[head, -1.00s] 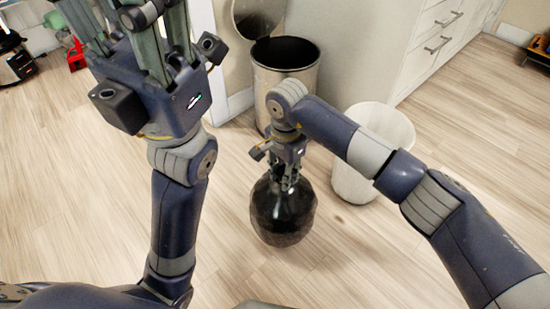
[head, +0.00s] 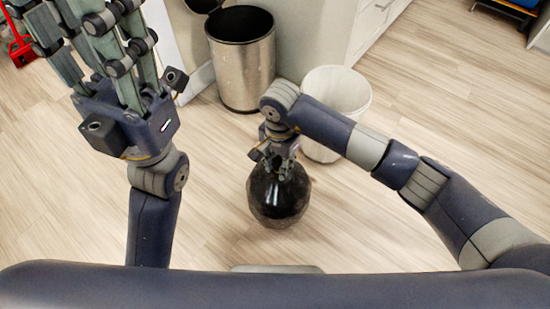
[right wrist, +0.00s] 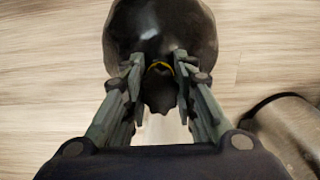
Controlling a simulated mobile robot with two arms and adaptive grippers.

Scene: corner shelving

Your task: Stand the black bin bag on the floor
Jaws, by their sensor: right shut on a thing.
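The black bin bag (head: 279,200) is round and shiny and hangs below my right gripper (head: 276,165), over the wood floor (head: 370,235). In the right wrist view, the right gripper (right wrist: 160,85) is shut on the bag's gathered neck, which has a yellow tie, and the bag (right wrist: 165,30) bulges beyond the fingers. I cannot tell whether the bag's bottom touches the floor. My left gripper (head: 100,45) is raised at the upper left with its fingers pointing up, and nothing shows in it.
A steel bin (head: 243,60) with its lid open stands behind the bag. A white bin (head: 335,95) stands right of it, close to my right arm. White drawers are at the back. A red object (head: 18,45) is at the far left.

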